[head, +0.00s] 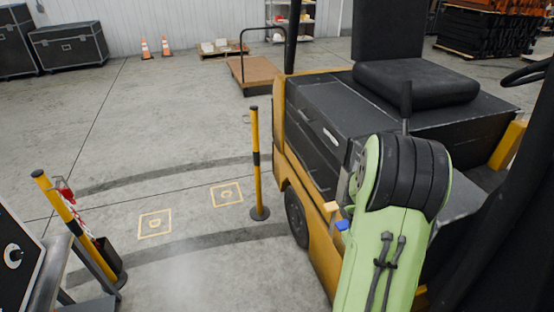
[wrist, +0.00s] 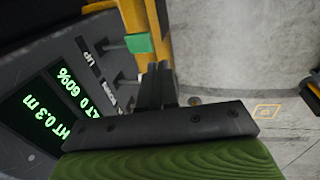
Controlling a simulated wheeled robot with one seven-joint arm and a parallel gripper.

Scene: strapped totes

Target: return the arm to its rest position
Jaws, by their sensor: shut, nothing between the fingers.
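My green arm (head: 380,262) rises at the lower right of the head view, bent at a black-banded joint, in front of a yellow and black forklift (head: 318,128). My gripper (wrist: 158,78) shows in the wrist view as two dark fingers close together, shut and empty. It is near the forklift's control panel (wrist: 35,118). A lever with a green knob (wrist: 139,43) stands just left of the fingers, and I cannot tell the exact gap. The gripper cannot be made out in the head view.
A yellow-black post (head: 256,165) stands left of the forklift. The marked floor (head: 190,190) there is mostly clear.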

